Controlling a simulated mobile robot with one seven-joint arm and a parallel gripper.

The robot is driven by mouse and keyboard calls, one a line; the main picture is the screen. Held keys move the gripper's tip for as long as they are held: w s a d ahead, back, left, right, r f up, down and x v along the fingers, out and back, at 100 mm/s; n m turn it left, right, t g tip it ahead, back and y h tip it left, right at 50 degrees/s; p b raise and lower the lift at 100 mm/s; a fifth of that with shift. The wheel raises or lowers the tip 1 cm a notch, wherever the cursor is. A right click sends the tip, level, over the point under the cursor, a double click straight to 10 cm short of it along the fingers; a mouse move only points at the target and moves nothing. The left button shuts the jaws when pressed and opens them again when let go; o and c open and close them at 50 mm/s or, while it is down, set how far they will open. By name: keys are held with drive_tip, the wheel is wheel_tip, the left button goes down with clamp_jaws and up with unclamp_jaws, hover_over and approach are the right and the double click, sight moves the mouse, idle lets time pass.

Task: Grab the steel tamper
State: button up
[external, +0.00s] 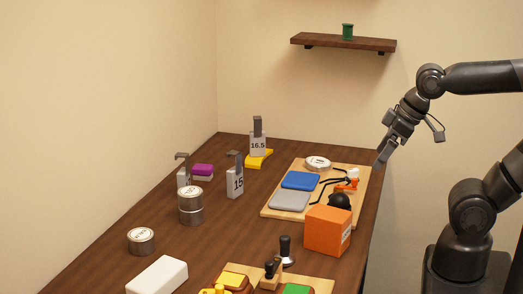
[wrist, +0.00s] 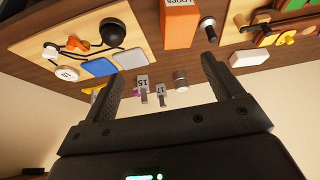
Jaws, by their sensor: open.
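The steel tamper (external: 286,252) stands upright near the front of the wooden table, with a dark handle and a steel base. In the wrist view the tamper (wrist: 208,29) shows near the top, right of the orange box. My gripper (external: 410,148) is open and empty, raised beyond the table's right edge and well away from the tamper. Its two dark fingers (wrist: 162,75) stand wide apart in the wrist view, with nothing between them.
The orange box (external: 327,231) stands close to the tamper. A board (external: 270,207) with blue and grey pads, cables and a black ball lies behind. Round tins (external: 190,207), number stands (external: 235,182) and a white block (external: 157,275) occupy the left. A shelf (external: 343,43) is on the wall.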

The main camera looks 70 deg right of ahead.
drive_tip(key=shift+c, duration=0.3)
drive_tip(key=c, duration=0.7)
drive_tip(key=n+g, duration=0.5)
drive_tip(key=n, duration=0.4)
approach(284, 232)
drive_tip(key=shift+s+a+f, duration=0.15)
drive_tip(key=shift+a+f, duration=0.05)
drive_tip(key=shift+f, duration=0.05)
drive_tip(key=shift+a+f+g, duration=0.15)
drive_tip(key=shift+f+g, duration=0.1)
drive_tip(key=shift+g, duration=0.05)
wheel_tip(284, 232, down, 5)
drive_tip(key=shift+r, duration=0.15)
drive_tip(key=shift+w+d+f, duration=0.1)
drive_tip(key=shift+w+f, duration=0.1)
drive_tip(key=shift+f, duration=1.3)
drive_tip(key=shift+w+d+f, duration=0.1)
drive_tip(key=shift+w+f, duration=0.05)
drive_tip(key=shift+f, duration=1.4)
